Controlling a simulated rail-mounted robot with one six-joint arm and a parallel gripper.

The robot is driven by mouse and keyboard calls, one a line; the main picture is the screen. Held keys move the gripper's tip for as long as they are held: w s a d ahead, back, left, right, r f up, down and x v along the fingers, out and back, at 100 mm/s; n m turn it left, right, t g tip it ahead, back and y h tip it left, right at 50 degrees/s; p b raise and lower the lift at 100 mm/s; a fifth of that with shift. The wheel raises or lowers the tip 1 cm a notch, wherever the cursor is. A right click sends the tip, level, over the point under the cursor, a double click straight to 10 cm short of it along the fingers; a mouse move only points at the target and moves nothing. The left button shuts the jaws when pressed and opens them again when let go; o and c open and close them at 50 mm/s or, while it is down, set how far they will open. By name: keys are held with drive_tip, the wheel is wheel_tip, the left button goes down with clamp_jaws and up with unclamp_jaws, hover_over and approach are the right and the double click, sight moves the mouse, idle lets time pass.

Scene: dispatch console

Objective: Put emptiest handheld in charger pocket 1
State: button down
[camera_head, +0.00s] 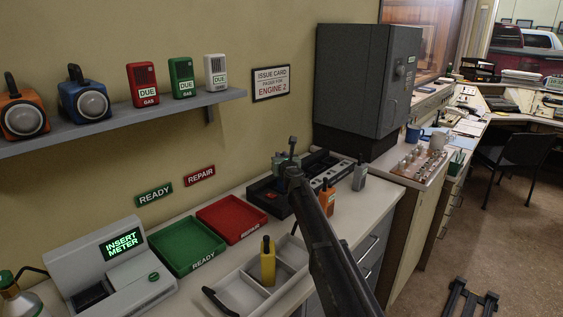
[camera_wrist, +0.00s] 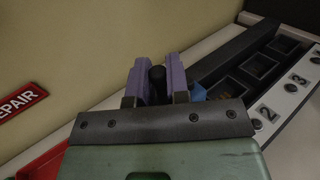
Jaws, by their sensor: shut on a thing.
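My gripper (camera_wrist: 158,85) is shut on a dark knob or antenna between its purple fingers. A bit of blue (camera_wrist: 197,92) shows beside the right finger, apparently the held handheld's body; the rest is hidden. In the head view my gripper (camera_head: 287,160) is over the left part of the black charger (camera_head: 318,160). The wrist view shows the charger's empty pockets (camera_wrist: 255,65) and labels 2 and 3; pocket 1 is hidden behind my gripper. A yellow handheld (camera_head: 268,264) stands in a grey tray, an orange one (camera_head: 327,199) and a grey one (camera_head: 360,174) on the counter. Their charge levels are unreadable.
A red REPAIR tray (camera_head: 232,217) and green READY tray (camera_head: 186,246) lie left of the charger. The divided grey tray (camera_head: 240,293) is in front. A meter unit (camera_head: 110,265) reads INSERT METER. A dark grey cabinet (camera_head: 362,80) stands behind, right of the charger.

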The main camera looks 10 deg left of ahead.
drive_tip(key=shift+f, duration=0.25)
drive_tip(key=c, duration=1.1)
unclamp_jaws()
drive_tip(key=shift+r, duration=0.1)
drive_tip(key=shift+r, duration=0.3)
drive_tip(key=v, duration=1.2)
